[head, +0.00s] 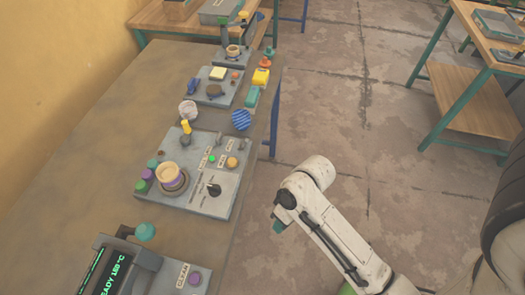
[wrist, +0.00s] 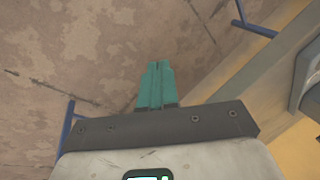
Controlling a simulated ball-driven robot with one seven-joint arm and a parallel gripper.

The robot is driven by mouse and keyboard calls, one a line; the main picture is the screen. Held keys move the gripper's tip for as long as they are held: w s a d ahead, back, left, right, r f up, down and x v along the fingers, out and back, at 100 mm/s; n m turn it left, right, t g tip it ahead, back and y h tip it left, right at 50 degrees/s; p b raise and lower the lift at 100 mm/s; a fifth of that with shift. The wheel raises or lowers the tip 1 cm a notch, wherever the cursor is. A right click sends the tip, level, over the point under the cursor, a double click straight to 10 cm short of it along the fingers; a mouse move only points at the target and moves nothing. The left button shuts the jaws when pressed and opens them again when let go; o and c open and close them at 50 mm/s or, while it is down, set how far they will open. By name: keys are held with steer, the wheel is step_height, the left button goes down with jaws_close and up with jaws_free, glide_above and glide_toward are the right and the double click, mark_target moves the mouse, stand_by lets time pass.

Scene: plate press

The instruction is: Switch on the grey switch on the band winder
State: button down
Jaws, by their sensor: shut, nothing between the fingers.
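The grey panel in the middle of the bench in the head view looks like the band winder (head: 178,195). It bears a cream cup (head: 167,172) with a purple band on a round base. A dark rotary knob (head: 214,190) with a pale pointer sits at its front right. I cannot tell whether this is the grey switch. A green lamp (head: 211,158) and an orange button (head: 232,162) sit behind the knob. My gripper (head: 279,227) is right of the panel, beyond the bench edge and apart from it. In the wrist view its teal fingers (wrist: 155,85) are together and empty.
A device with a green display (head: 120,265) stands at the near end of the bench. Open floor (head: 340,120) lies right of the bench.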

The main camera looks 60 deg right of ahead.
mark_target(244, 143)
steer(key=w+d+f+m+t+y+b, duration=0.5)
steer(key=w+f+m+t+y+b, duration=0.15)
steer(key=t+b, duration=0.25)
steer(key=d+r+m+t+h+b, duration=0.1)
steer(key=d+r+m+t+b, duration=0.1)
steer(key=d+t, duration=0.3)
steer(key=d+r+m+t+h+b, duration=0.1)
steer(key=d+r+m+t+b, duration=0.1)
steer(key=d+t, duration=0.4)
steer(key=s+d+r+m, duration=0.1)
steer(key=d+r, duration=0.1)
steer(key=d, duration=0.1)
steer(key=shift+b, duration=0.4)
steer(key=shift+d+h, duration=0.1)
steer(key=shift+h, duration=0.15)
steer(key=p+x, duration=0.3)
steer(key=x, duration=1.1)
steer(key=shift+w+r, duration=0.1)
